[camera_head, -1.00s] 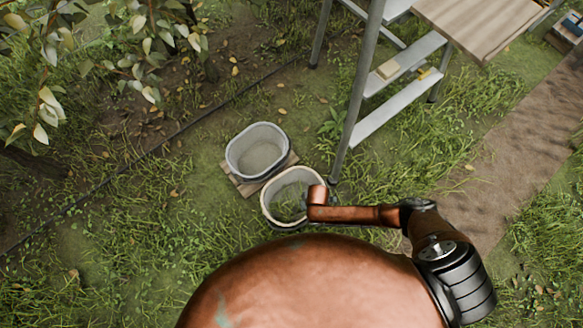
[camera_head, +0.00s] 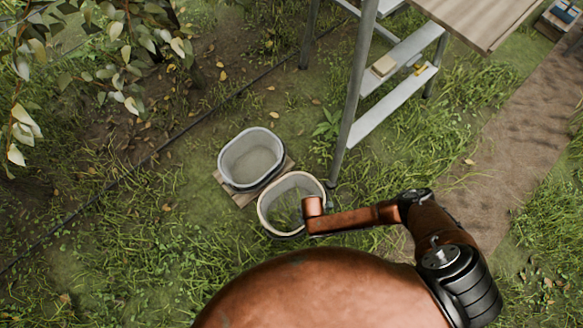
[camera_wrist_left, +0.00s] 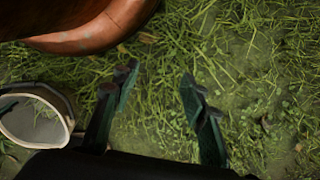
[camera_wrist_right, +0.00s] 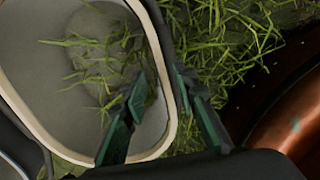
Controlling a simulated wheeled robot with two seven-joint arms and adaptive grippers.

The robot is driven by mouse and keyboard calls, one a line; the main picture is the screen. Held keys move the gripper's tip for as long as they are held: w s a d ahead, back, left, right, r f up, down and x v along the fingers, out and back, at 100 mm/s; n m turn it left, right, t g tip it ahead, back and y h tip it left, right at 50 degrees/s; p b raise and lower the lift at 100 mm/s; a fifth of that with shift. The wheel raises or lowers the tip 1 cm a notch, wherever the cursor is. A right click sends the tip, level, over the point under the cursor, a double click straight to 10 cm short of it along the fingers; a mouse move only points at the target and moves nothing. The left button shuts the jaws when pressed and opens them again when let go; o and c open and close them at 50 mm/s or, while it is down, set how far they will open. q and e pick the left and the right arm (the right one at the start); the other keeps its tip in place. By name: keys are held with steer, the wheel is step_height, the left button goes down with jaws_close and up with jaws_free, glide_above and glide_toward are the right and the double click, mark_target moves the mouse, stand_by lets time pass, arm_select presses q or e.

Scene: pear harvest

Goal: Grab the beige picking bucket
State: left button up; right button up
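The beige picking bucket (camera_head: 264,215), an oval tub with a cream rim and grey inside, stands upright on the grass. My right arm reaches over its right side in the head view, hiding part of it and my right gripper. In the right wrist view, my right gripper (camera_wrist_right: 160,88) is open, one finger inside the bucket (camera_wrist_right: 155,25) and one outside, with the rim between them. My left gripper (camera_wrist_left: 158,80) is open and empty above grass. The bucket (camera_wrist_left: 68,112) also shows at the left of the left wrist view.
A grey bucket (camera_head: 236,147) stands on a small wooden pallet (camera_head: 243,198) just behind and left of the beige one, almost touching it. A metal ladder (camera_head: 352,95) with steps rises close at the right. A leafy tree (camera_head: 120,50) hangs at upper left.

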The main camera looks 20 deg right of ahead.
steer(key=shift+s+a+f+b, duration=0.15)
steer(key=shift+f+b, duration=0.15)
steer(key=shift+f, duration=0.75)
steer(key=shift+f+b, duration=0.6)
steer(key=shift+f, duration=0.1)
arm_select(q)
steer(key=w, duration=0.1)
steer(key=w+d, duration=0.1)
steer(key=d+t, duration=0.1)
steer(key=shift+w+d+f+h, duration=0.15)
steer(key=shift+w+f+h, duration=0.15)
steer(key=shift+w, duration=0.1)
arm_select(e)
steer(key=shift+c, duration=0.4)
jaws_close()
